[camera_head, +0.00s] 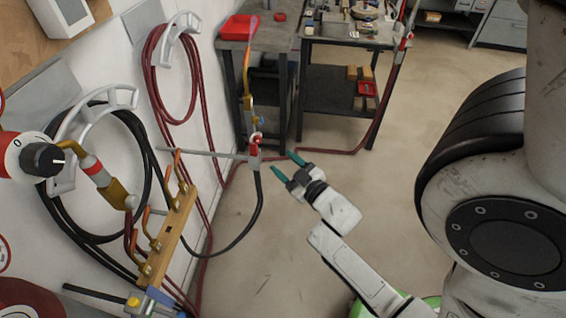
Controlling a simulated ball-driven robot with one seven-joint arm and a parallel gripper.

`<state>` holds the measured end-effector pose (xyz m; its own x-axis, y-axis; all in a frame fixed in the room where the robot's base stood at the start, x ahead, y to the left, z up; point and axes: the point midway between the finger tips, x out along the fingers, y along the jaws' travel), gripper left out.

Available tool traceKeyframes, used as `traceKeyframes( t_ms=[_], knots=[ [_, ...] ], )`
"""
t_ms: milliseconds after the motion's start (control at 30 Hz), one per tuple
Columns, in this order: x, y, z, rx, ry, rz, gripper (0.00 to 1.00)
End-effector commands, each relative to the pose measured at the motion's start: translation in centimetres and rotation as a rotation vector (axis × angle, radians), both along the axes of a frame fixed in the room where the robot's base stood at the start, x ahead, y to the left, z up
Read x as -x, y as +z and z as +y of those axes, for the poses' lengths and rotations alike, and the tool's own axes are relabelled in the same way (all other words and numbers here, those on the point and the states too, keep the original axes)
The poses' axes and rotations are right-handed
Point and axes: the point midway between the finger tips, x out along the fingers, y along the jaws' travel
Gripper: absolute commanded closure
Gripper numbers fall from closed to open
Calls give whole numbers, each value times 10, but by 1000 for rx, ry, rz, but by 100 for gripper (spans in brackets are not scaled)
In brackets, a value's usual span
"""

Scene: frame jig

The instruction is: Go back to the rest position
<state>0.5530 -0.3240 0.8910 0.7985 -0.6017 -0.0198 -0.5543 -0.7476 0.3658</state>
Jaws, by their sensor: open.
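My gripper (287,166) is near the middle of the head view, at the end of my white arm reaching up from the lower right. Its two teal fingers are spread apart with nothing between them. Just left of the fingertips is a torch (250,95) with a brass-coloured tube, standing upright in a grey and red clamp (255,152) on a metal rod. The fingers look apart from the clamp, though the depth between them is hard to judge.
A wooden rack (168,235) with several hooks stands at the lower left. Black hose (257,205) and red hoses (205,110) hang by the wall. Two workbenches with tools and a red tray (240,28) stand at the back. The floor (400,150) right of my gripper is clear.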

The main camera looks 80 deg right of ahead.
Motion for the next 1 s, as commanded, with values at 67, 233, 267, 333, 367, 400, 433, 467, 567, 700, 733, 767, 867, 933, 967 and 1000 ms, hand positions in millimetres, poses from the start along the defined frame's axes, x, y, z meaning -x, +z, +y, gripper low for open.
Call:
traceKeyframes(
  t_ms=[67,233,267,333,367,400,433,467,567,700,733,767,867,933,967,1000],
  knots=[
    [0,0,0,0,0,0,46],
    [0,0,0,0,0,0,46],
    [0,0,0,0,0,0,46],
    [0,0,0,0,0,0,46],
    [0,0,0,0,0,0,46],
    [-1,0,0,-3,0,3,46],
    [-4,-1,1,-13,0,11,46],
    [-6,-3,2,-26,-1,21,46],
    [-18,-11,7,-92,-7,78,46],
    [-37,-28,26,-227,-11,206,46],
    [-40,-32,31,-257,-11,236,46],
    [-43,-35,37,-287,-8,268,46],
    [-49,-47,60,-383,3,378,46],
    [-51,-54,79,-445,16,462,46],
    [-52,-57,88,-472,24,499,46],
    [-51,-61,100,-505,32,549,46]
  ],
)
